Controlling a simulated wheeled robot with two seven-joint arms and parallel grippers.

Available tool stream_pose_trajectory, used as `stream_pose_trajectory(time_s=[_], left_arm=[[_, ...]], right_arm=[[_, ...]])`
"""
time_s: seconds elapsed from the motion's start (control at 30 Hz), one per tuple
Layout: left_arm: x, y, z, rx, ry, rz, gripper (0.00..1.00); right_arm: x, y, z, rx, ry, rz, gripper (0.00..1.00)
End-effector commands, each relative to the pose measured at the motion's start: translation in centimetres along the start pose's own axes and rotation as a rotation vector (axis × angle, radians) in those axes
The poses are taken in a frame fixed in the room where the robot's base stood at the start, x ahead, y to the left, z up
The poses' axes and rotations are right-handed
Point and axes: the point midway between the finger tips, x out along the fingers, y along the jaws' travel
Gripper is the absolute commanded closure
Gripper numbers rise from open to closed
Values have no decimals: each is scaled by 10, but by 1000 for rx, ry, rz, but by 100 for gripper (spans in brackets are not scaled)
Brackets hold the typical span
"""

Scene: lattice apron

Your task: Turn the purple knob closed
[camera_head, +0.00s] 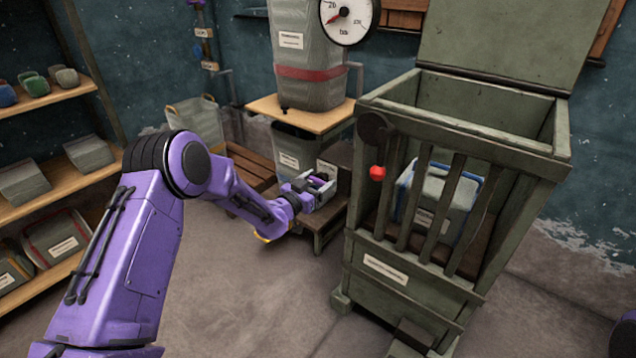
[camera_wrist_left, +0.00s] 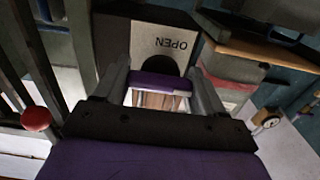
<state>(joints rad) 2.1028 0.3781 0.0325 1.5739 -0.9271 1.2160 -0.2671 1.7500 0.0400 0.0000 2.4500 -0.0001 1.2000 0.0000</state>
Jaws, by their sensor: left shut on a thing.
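My left gripper (camera_head: 316,186) reaches in from the left to a low spot beside the slatted crate. In the left wrist view its two fingers (camera_wrist_left: 161,88) stand on both sides of the purple knob (camera_wrist_left: 160,82) and are shut on it. The knob also shows as a small purple bar between the fingers in the head view (camera_head: 319,179). The fingers hide part of the knob. My right gripper is not in view.
A green slatted crate (camera_head: 385,270) with a red knob (camera_head: 377,172) stands close to the right of the gripper. A wooden-topped stand (camera_head: 262,104) carries a grey hopper (camera_head: 305,55) with a dial (camera_head: 347,17). Shelves (camera_head: 75,95) are at left. The floor in front is clear.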

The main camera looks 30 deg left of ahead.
Motion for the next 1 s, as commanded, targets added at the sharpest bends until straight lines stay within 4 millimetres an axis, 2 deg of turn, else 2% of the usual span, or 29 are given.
stream_pose_trajectory(time_s=[0.37,1.0], left_arm=[[0,1,1,212,-1,3,60],[0,1,4,819,0,3,60]], right_arm=[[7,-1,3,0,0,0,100],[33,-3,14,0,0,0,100]])
